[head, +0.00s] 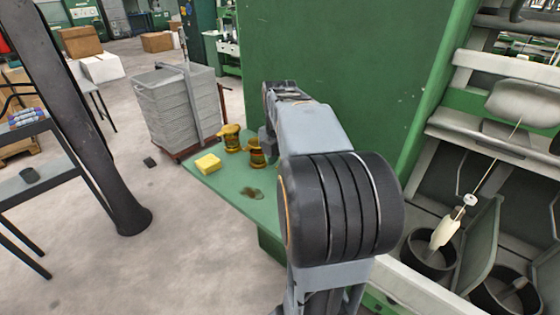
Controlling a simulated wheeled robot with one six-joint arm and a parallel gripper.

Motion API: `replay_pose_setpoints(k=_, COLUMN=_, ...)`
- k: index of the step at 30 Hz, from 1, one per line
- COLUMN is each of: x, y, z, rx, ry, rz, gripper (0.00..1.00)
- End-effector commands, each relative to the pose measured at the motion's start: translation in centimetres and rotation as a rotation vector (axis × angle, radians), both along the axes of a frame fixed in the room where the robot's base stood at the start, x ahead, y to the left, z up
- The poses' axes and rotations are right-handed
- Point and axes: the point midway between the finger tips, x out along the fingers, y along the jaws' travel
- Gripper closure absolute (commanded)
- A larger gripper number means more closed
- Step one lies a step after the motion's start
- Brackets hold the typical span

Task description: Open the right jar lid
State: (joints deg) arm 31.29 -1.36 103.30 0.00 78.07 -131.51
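Two small amber jars with yellow lids stand on the green table (225,186). The left jar (232,145) is nearer the table's far left corner. The right jar (256,158) stands just beside my arm. Its lid (254,143) looks tilted or raised on one side, but it is too small to be sure. My gripper (265,147) is at the right jar's upper right side, close to its lid. My arm hides much of the gripper. I cannot tell whether its fingers touch the lid or are open.
A yellow sponge (208,163) lies at the table's left edge, and a brown stain (251,192) is in front of the right jar. A tall green panel (335,75) rises behind my arm. A spinning machine (490,180) is at right.

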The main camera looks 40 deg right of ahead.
Motion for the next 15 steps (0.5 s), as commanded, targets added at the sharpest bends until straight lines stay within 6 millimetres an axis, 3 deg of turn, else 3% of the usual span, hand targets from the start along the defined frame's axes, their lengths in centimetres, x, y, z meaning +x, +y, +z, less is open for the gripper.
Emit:
replay_pose_setpoints(k=4, x=0.01, y=0.0, z=0.0, rx=0.0, ry=0.0, rz=0.0, gripper=0.56)
replay_pose_setpoints(k=15, x=0.01, y=-0.01, z=0.03, rx=-0.001, ry=0.0, rz=0.0, gripper=0.92)
